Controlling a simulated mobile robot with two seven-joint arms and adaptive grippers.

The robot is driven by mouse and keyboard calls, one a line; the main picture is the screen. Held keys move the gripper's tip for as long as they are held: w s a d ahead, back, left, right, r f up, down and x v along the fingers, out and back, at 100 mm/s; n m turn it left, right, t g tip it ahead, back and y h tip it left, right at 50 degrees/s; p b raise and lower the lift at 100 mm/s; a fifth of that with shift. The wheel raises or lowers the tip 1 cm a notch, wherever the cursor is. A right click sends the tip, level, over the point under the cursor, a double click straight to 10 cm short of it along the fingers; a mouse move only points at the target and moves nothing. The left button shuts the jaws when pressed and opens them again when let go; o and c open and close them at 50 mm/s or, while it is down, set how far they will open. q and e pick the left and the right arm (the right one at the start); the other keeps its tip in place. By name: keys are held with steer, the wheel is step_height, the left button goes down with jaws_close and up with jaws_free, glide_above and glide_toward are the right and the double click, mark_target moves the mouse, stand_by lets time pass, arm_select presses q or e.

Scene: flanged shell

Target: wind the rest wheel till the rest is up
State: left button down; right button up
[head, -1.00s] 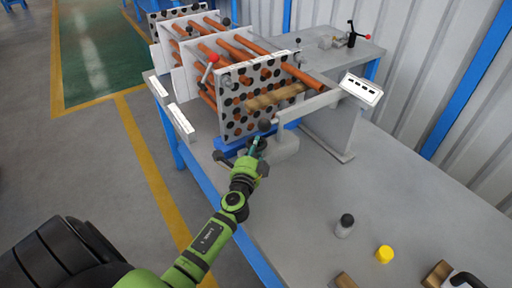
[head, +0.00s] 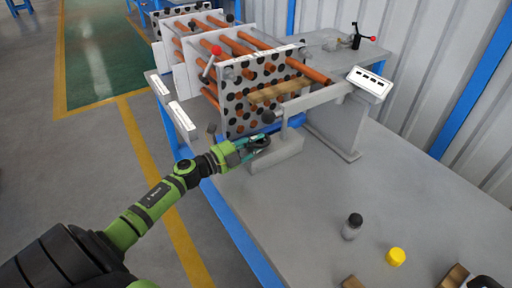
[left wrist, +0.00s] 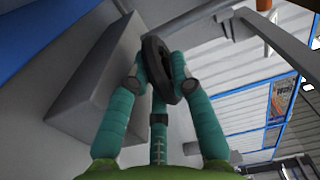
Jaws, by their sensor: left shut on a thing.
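The dark ring-shaped wheel (head: 260,141) sits at the side of a low grey block (head: 278,152) in front of the perforated plate. My left gripper (head: 250,149) is shut on the wheel's rim. In the left wrist view, my teal fingers (left wrist: 160,80) press on both sides of the dark wheel (left wrist: 157,50). The grey block (left wrist: 100,90) fills the left of that view. A grey post rises from the block to a grey bar (head: 318,100). I cannot tell which part is the rest or how high it stands. My right gripper is not in view.
The flanged frame with the perforated plate (head: 236,98) and copper tubes (head: 255,42) stands behind. The bench between is clear.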

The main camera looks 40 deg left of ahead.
arm_select(q)
steer(key=shift+m+h, duration=0.3)
steer(key=shift+h, duration=0.2)
steer(key=c, duration=1.1)
jaws_free()
steer(key=v, duration=1.2)
steer(key=shift+r, duration=0.25)
